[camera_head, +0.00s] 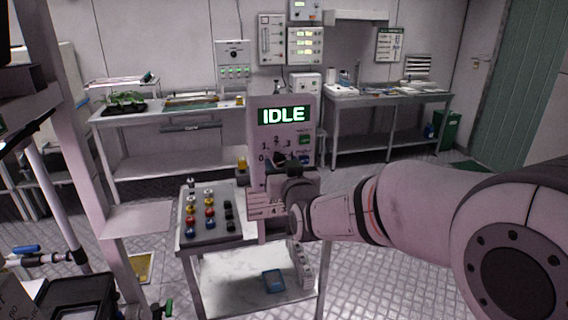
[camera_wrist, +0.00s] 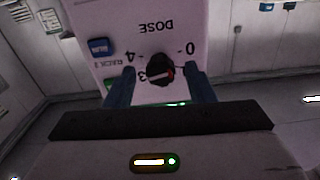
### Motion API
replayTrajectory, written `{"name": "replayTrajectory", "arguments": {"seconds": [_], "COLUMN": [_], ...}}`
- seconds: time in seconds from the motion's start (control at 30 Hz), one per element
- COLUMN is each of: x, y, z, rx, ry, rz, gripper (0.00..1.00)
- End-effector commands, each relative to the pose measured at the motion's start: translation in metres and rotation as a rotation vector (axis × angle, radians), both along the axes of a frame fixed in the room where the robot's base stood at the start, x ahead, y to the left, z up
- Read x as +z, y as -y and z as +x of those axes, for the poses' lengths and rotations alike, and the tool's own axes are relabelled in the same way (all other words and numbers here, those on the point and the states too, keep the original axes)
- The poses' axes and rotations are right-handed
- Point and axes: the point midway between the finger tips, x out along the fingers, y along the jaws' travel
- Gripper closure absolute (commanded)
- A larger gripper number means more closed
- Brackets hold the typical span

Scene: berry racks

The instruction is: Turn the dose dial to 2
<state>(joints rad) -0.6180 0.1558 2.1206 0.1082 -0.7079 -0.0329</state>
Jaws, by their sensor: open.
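The dose dial is a black round knob with a reddish-white mark on a pale panel. In the wrist view the dial (camera_wrist: 160,70) appears upside down, with 0, 3 and 4 legible around it and "DOSE" above. I cannot tell which number the mark points at. In the head view the panel (camera_head: 258,135) carries a green screen (camera_head: 284,115) reading "IDLE", and its 2 shows above the dial. My gripper (camera_wrist: 160,76) is open, with one dark finger on each side of the dial. I cannot tell whether the fingers touch it. In the head view, my wrist partly hides the panel's lower part.
Blue and green buttons (camera_wrist: 101,47) sit beside the dial. Left of the panel, a cart (camera_head: 215,236) holds several coloured knobs or caps. A blue object (camera_head: 272,281) lies on its lower shelf. Benches (camera_head: 390,100) stand along the back wall, with open floor before them.

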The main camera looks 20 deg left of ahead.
Motion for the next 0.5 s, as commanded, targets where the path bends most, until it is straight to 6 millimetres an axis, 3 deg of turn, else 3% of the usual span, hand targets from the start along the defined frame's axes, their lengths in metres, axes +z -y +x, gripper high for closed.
{"name": "replayTrajectory", "arguments": {"seconds": [0.23, 0.5], "x": [0.0001, 0.0001], "y": [-0.0005, -0.0008], "z": [0.0005, 0.0001], "rx": [0.000, 0.001], "ry": [0.001, 0.000], "rz": [0.001, 0.000], "gripper": [0.51, 0.73]}}
